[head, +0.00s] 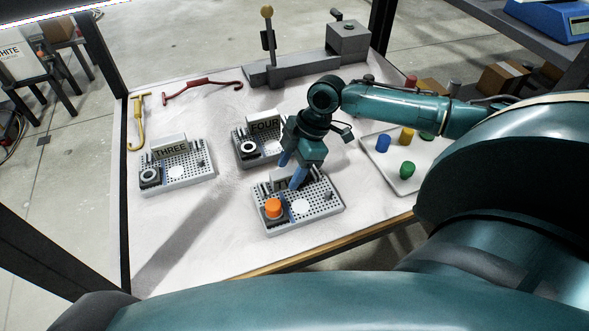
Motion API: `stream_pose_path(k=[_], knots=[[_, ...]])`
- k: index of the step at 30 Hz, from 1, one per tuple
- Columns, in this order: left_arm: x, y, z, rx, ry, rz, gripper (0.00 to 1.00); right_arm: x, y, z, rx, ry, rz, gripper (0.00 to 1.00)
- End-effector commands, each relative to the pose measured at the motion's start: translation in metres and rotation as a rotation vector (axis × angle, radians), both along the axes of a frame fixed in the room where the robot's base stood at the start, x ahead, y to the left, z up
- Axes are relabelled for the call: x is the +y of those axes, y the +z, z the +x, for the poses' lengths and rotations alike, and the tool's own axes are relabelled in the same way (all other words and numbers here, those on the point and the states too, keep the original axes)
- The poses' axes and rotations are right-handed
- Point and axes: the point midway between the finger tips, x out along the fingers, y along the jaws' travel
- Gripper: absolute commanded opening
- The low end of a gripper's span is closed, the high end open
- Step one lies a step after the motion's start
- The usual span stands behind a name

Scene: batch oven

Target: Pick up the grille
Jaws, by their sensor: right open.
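Three grey perforated grilles lie on the white table. The nearest grille (318,211) carries an orange cylinder (273,208), a white disc and an upright label block that is partly hidden. Another grille (195,178) at the left is labelled THREE, and the grille behind (243,133) is labelled FOUR. Each of these two has a ring-topped dark piece. My right gripper (290,174) points down at the nearest grille's label block, with its fingers open about the block's upper part. I cannot tell whether they touch it. My left gripper is out of view.
A white tray (408,184) with blue, yellow and green pieces stands at the right. A yellow hook (138,120) and a red hook (200,86) lie at the back left. A grey lever fixture (300,68) stands at the back. The table's front left is clear.

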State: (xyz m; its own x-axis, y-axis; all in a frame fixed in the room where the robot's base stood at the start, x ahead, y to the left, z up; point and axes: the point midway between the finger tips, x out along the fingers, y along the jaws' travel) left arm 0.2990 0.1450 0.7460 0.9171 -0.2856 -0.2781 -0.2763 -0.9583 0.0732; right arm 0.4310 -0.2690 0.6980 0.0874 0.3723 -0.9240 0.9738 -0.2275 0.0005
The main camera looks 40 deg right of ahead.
Motion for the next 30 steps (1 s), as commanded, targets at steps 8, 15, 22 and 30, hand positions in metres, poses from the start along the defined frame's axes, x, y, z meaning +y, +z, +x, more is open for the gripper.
stream_pose_path(k=[8, 15, 22, 30], knots=[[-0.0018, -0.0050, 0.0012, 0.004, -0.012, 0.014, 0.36, 0.0045, -0.0113, 0.0006, 0.000, -0.001, 0.000, 0.53], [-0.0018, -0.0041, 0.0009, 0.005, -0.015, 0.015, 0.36, 0.0044, -0.0114, 0.0005, 0.001, -0.001, 0.000, 0.53], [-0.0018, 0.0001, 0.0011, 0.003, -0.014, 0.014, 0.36, 0.0044, -0.0136, 0.0003, 0.001, -0.001, -0.001, 0.53], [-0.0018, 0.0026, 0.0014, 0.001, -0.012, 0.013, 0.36, 0.0044, -0.0161, 0.0006, 0.000, -0.001, 0.000, 0.53]])
